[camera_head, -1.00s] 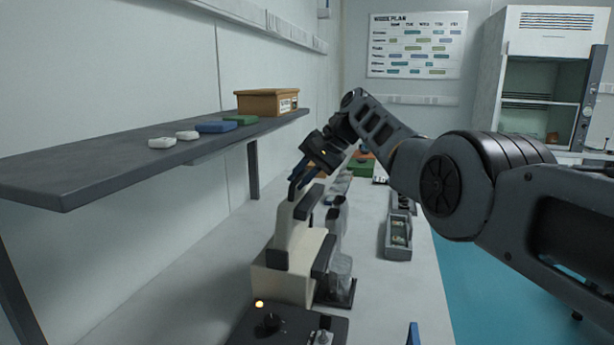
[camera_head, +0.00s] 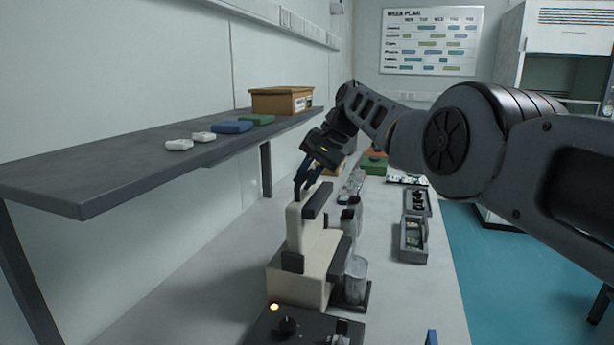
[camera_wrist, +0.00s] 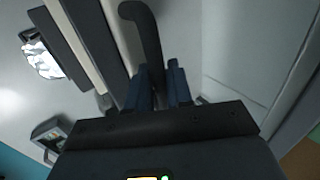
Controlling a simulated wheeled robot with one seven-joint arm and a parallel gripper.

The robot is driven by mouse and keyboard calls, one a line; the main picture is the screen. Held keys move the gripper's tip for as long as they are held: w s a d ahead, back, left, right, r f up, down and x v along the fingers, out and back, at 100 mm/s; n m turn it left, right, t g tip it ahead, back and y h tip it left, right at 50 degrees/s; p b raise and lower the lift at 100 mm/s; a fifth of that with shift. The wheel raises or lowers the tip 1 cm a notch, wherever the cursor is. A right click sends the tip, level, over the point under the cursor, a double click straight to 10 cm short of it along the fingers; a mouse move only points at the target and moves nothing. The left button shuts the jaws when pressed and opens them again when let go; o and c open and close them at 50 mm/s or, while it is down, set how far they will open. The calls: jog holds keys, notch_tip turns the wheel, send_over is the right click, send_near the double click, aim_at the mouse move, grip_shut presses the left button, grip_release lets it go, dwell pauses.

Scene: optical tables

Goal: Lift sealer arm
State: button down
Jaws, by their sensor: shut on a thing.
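The sealer (camera_head: 297,283) has a cream body on the bench. Its cream sealer arm (camera_head: 300,230) with dark pads stands steeply raised above the body. My gripper (camera_head: 302,188) is at the arm's upper end, with its blue fingers closed there. In the wrist view, my gripper's fingers (camera_wrist: 160,78) close around a dark curved handle (camera_wrist: 147,30), which runs up beside the cream arm (camera_wrist: 92,40). The exact contact between fingertips and handle is partly hidden.
A clear beaker (camera_head: 356,282) stands right of the sealer, and a dark control box (camera_head: 300,328) stands in front. A shelf (camera_head: 110,180) juts from the left wall. Grey trays (camera_head: 413,240) lie along the bench's right side.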

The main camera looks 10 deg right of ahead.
jog(key=shift+a, duration=0.2)
jog(key=c, duration=1.2)
grip_release()
jog(key=shift+f, duration=0.1)
jog(key=b+v, duration=0.1)
jog(key=v, duration=0.7)
jog(key=shift+w, duration=0.1)
